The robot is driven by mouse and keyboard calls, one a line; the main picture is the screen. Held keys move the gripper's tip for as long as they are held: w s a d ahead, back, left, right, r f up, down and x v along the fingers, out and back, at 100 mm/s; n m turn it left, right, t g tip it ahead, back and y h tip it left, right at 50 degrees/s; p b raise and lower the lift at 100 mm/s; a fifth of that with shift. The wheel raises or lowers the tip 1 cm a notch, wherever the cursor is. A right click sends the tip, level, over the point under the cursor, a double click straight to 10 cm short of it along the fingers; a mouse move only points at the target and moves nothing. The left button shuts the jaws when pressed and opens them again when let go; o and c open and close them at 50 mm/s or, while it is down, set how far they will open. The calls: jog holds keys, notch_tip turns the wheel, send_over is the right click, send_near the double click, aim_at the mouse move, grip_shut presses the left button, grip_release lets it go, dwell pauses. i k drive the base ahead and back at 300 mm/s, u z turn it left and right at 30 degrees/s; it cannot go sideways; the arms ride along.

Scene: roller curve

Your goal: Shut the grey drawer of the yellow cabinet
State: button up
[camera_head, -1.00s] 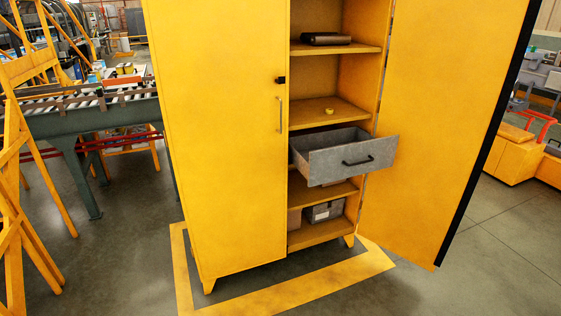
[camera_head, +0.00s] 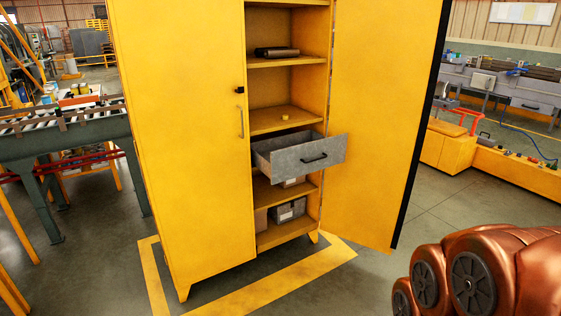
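The yellow cabinet (camera_head: 185,150) stands upright in the middle of the view. Its left door is shut and its right door (camera_head: 378,130) is swung open. The grey drawer (camera_head: 318,156) is pulled well out of the right half, between two shelves, with a black handle (camera_head: 314,159) on its front. The inside of the drawer that shows looks empty. Copper-coloured links of my arm show at the bottom right, apart from the cabinet. My gripper is not in view.
Shelves hold a dark cylinder (camera_head: 277,52), a small yellow roll (camera_head: 285,117) and a grey box (camera_head: 289,210). Yellow floor marking (camera_head: 255,288) surrounds the cabinet base. A roller conveyor (camera_head: 65,130) stands at left, and a low yellow unit (camera_head: 450,148) at right. The floor in front is clear.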

aim_at(282, 159)
jog(key=u, duration=0.2)
jog(key=i, duration=1.85)
jog(key=u, duration=0.35)
